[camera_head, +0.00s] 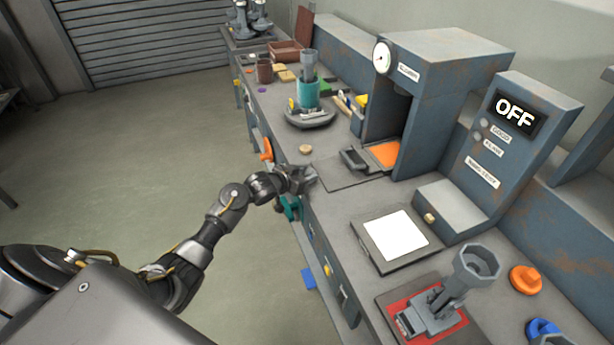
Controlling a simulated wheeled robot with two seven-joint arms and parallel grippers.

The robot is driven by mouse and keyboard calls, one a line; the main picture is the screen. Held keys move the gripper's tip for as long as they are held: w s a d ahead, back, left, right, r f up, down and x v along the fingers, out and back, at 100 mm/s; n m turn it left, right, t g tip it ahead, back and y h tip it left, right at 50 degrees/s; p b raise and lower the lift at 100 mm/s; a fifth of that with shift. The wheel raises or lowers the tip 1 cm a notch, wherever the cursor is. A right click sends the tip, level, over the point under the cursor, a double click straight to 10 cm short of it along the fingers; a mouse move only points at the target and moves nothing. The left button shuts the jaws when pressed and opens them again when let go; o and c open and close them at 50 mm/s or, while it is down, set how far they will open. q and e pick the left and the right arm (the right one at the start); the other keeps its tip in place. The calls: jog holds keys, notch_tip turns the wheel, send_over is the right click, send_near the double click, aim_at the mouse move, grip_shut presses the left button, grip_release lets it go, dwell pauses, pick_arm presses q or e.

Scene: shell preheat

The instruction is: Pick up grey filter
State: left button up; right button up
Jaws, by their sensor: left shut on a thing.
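My left arm reaches in from the lower left to the front edge of the bench. My left gripper (303,179) is shut there on a small grey piece, which I take to be the grey filter. The fingers hide most of this piece, so its shape and its contact with the bench top are unclear. A teal part (290,208) shows just below the gripper at the bench edge. My right gripper is not in view.
A dark-handled tool (354,158) lies right of the gripper, before an orange pad (385,154). A round tray (310,119) with a teal holder stands behind. A white plate (396,235), a grey cupped fixture (478,262) and an "OFF" machine (518,150) are at right.

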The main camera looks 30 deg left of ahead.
pick_arm(q)
jog(key=shift+r, duration=0.45)
jog(key=s+a+r, duration=0.7)
jog(key=s+r, duration=0.4)
jog(key=s, duration=0.1)
jog(key=shift+a+r, duration=0.15)
jog(key=shift+r, duration=0.25)
